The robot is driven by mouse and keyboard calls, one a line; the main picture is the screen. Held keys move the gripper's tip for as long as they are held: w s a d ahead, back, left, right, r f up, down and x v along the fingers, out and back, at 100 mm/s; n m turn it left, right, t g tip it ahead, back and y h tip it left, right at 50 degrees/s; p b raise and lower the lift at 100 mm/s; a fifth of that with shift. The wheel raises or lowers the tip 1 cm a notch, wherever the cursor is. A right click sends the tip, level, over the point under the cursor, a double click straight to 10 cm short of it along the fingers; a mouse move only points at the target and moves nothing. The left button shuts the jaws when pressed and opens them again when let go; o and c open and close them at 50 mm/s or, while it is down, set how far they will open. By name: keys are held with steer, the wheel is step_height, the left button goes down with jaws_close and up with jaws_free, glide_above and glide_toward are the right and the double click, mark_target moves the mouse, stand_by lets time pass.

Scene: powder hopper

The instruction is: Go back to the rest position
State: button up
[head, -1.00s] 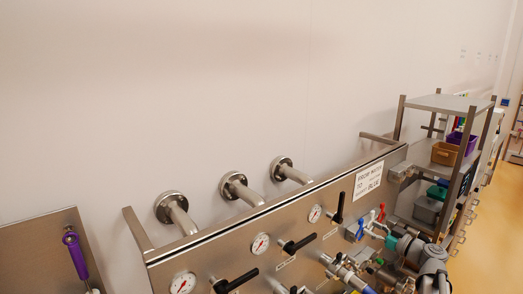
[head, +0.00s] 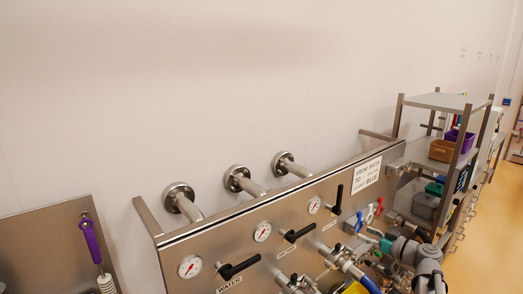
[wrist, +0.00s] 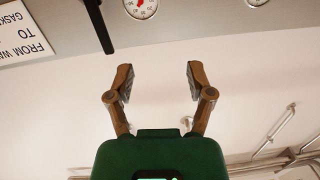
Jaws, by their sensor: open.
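My gripper (wrist: 159,80) shows in the wrist view with its two brown fingers wide apart. Nothing is between them; a plain pale surface lies behind. Its green body fills the bottom of that view. In the head view my grey arm links are at the lower right, in front of the steel panel (head: 330,232); the fingers cannot be made out clearly there. In the wrist view the panel's edge, a black lever (wrist: 98,22), a gauge (wrist: 140,7) and a sign (wrist: 22,35) show upside down beyond the fingertips.
The panel carries gauges (head: 262,232), black levers (head: 240,268) and valves with red and blue handles (head: 360,220). Three flanged pipes (head: 240,178) come from the wall behind it. A steel rack with bins (head: 446,150) stands at right. Floor (head: 485,250) shows clear at far right.

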steer(key=s+a+f+m+g+h, duration=0.1)
steer(key=s+a+f+g, duration=0.25)
steer(key=a+f, duration=0.2)
steer(key=s+a+f+m+g+h, duration=0.1)
steer(key=s+a+f+g, duration=0.1)
steer(key=a+f+g, duration=0.35)
steer(key=s+a+f+m+g+h, duration=0.4)
steer(key=s+a+f+m+h, duration=0.15)
steer(key=s+h, duration=0.45)
step_height(320, 180, down, 14)
steer(key=s+b, duration=0.1)
steer(key=b, duration=1.2)
steer(key=shift+a+r+y, duration=0.2)
steer(key=shift+y, duration=0.2)
steer(key=shift+s, duration=0.1)
